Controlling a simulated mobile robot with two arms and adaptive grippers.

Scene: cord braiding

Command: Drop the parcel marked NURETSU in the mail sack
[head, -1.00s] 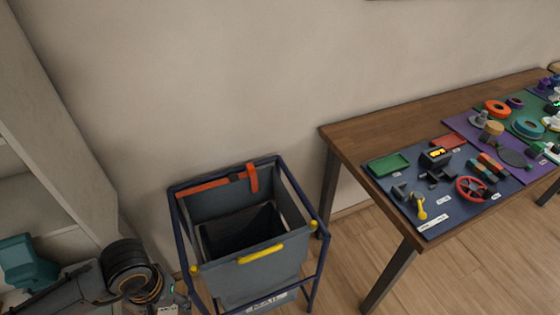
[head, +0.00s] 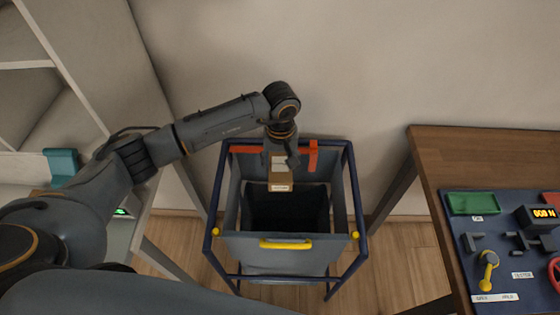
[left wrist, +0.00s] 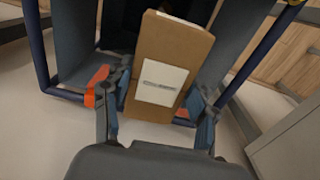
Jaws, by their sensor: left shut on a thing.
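A small brown parcel (head: 280,181) with a white label hangs from my left gripper (head: 282,163), over the opening of the mail sack. In the left wrist view the parcel (left wrist: 168,65) sits between the two fingers of the left gripper (left wrist: 158,105), which are shut on it. Its label is too blurred to read. The mail sack (head: 255,246) is a grey open-topped bag in a dark blue frame, with a yellow handle at the front and an orange strap at the back. Its inside is dark. My right gripper is not in view.
A wooden table (head: 440,165) stands at the right, with a blue mat (head: 468,232) bearing a green tray (head: 470,204) and several small items. A pale shelf unit (head: 105,75) stands at the left. The wall is close behind the sack.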

